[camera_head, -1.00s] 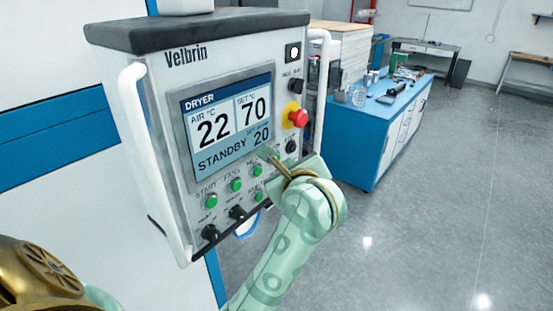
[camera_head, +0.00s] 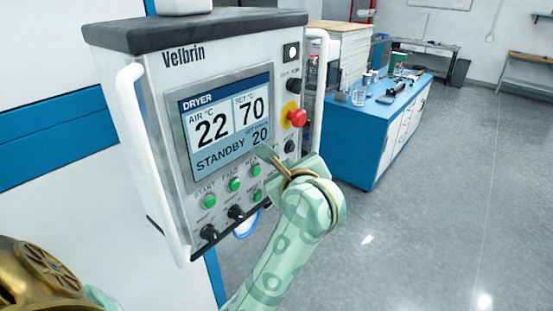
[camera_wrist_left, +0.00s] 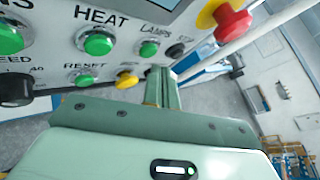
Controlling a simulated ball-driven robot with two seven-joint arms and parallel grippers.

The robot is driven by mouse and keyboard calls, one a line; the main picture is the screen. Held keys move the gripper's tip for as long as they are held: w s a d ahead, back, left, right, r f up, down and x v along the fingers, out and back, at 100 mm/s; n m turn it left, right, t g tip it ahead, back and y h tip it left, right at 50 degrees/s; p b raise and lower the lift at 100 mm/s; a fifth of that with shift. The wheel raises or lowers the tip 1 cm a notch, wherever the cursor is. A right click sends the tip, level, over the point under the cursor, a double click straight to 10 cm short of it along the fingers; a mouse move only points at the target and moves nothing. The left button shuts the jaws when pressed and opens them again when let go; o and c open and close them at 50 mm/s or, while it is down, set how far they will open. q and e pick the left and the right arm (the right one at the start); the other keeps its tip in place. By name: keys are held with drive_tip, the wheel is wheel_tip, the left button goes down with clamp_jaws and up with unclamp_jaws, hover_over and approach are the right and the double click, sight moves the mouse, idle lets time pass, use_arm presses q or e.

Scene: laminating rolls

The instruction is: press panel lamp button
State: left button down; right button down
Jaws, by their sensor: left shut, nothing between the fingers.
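The dryer control panel (camera_head: 180,85) is a white box with a lit screen and rows of buttons. The green button under the LAMPS label (camera_wrist_left: 148,50) is in the left wrist view, just above my fingertips. In the head view I cannot make it out; my gripper covers that part of the panel. My left gripper (camera_head: 265,152) is shut and empty, in front of the panel's lower right. In the left wrist view its fingers (camera_wrist_left: 162,75) point at the panel just below the LAMPS button. I cannot tell whether they touch the panel. My right gripper is not in view.
The green HEAT button (camera_wrist_left: 98,41), green RESET button (camera_wrist_left: 84,76) and a yellow button (camera_wrist_left: 126,80) are close by. A red emergency knob (camera_head: 295,117) sticks out at the right. White handles (camera_head: 150,165) flank the panel. A blue cabinet (camera_head: 350,140) stands behind.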

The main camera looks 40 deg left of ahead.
use_arm(q)
drive_tip(key=shift+a, duration=0.2)
idle(0.3)
drive_tip(key=shift+a, duration=0.3)
drive_tip(key=shift+a+b, duration=0.4)
idle(0.6)
idle(0.4)
drive_tip(key=shift+d, duration=0.85)
